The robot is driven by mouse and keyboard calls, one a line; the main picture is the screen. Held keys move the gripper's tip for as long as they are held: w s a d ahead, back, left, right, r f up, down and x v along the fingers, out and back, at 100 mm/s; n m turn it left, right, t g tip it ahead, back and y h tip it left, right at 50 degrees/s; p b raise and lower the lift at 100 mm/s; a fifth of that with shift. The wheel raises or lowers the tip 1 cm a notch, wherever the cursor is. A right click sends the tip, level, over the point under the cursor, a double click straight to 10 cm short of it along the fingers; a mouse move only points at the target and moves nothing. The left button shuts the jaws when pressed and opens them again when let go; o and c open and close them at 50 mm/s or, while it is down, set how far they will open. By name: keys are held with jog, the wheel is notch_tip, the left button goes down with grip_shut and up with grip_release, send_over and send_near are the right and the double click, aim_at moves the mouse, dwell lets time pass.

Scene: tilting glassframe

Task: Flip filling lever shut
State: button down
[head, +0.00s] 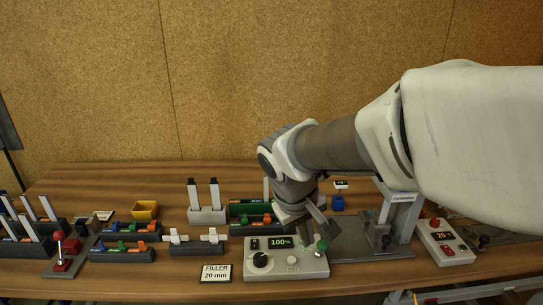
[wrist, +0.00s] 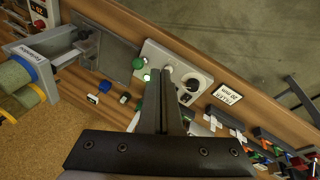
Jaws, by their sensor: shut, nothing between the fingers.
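The filler box (head: 310,270) is a pale control box near the front of the bench, with a green display reading 100% (head: 282,243), a black dial (head: 260,261) and a white button (head: 292,261). A green ball knob (head: 322,245), apparently the filling lever's end, stands at its right; whether it is tilted is hard to tell. My gripper (head: 322,222) is shut and empty above the box's rear. In the wrist view the shut fingertips (wrist: 168,78) lie over the box, between the green knob (wrist: 138,63) and the dial (wrist: 191,85). Contact is not clear.
A FILLER 20 mm sign (head: 215,273) stands left of the box. Dark racks with coloured pieces (head: 122,256) fill the left. A grey frame stand (head: 403,220) and a second control box (head: 445,244) stand at the right. A red-knobbed lever (head: 60,236) is far left.

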aim_at(321, 249)
jog(key=shift+n+h, duration=0.5)
jog(key=shift+n, duration=0.1)
jog(key=w+a+f, duration=0.2)
jog(key=w+f, duration=0.1)
jog(key=shift+w+a+f+b, duration=0.1)
jog(key=shift+w+a+b, duration=0.05)
jog(key=shift+a+b, duration=0.2)
jog(key=shift+f, duration=0.1)
jog(key=shift+w+d+f+b, duration=0.15)
jog(key=shift+w+d+f, duration=0.8)
jog(key=shift+f, duration=0.5)
jog(key=shift+w+d+f+b, duration=0.2)
jog(key=shift+w+d+f, duration=0.45)
jog(key=shift+d+f, duration=0.7)
jog(key=shift+w+d+f+b, duration=0.15)
jog(key=shift+w+d+f, duration=0.7)
jog(key=shift+f, duration=0.75)
jog(key=shift+r, duration=0.1)
jog(key=shift+w+r+p, duration=0.1)
jog(key=shift+r+p, duration=0.05)
jog(key=shift+p, duration=0.6)
jog(key=shift+w+g, duration=0.1)
jog(key=shift+g, duration=0.3)
